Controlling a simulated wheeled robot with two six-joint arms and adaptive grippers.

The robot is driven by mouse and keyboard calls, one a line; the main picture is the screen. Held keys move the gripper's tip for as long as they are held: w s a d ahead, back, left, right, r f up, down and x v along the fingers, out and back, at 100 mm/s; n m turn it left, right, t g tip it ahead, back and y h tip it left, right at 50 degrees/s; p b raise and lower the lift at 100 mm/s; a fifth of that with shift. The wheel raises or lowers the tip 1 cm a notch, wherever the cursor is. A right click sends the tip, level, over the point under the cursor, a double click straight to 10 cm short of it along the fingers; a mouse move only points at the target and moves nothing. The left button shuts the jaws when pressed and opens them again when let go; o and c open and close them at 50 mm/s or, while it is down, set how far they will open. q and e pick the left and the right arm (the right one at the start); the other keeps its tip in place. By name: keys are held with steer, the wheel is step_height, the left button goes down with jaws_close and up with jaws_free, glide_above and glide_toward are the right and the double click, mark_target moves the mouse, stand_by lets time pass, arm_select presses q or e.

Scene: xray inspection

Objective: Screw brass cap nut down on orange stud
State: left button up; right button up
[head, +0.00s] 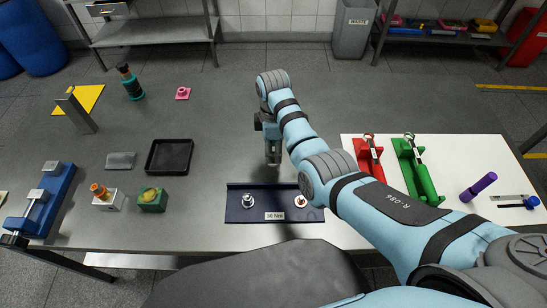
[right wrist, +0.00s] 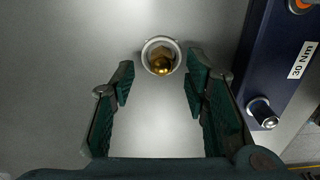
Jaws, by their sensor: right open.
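The brass cap nut (right wrist: 162,64) sits in a pale round ring on the grey table, just beyond my right fingertips in the right wrist view. In the head view my arm and gripper hide it. My right gripper (head: 273,158) points down behind the navy fixture. Its fingers (right wrist: 158,82) are open and empty, either side of the line to the nut. The orange stud (head: 300,202) stands at the right end of the navy fixture (head: 272,190); its orange base shows at the top right corner of the right wrist view (right wrist: 302,4). My left gripper is not in view.
A silver stud (head: 248,201) stands at the fixture's left end, with a "30 Nm" label between the studs. A black tray (head: 169,142), green block (head: 152,205) and white block (head: 108,203) lie left. Red (head: 368,155) and green (head: 418,170) tool holders stand right.

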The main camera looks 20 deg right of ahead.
step_height(320, 180, down, 2)
steer(key=shift+f, duration=0.1)
steer(key=shift+s+r, duration=0.15)
steer(key=shift+r, duration=0.05)
steer(key=shift+c, duration=0.4)
jaws_close()
steer(key=shift+r, duration=0.1)
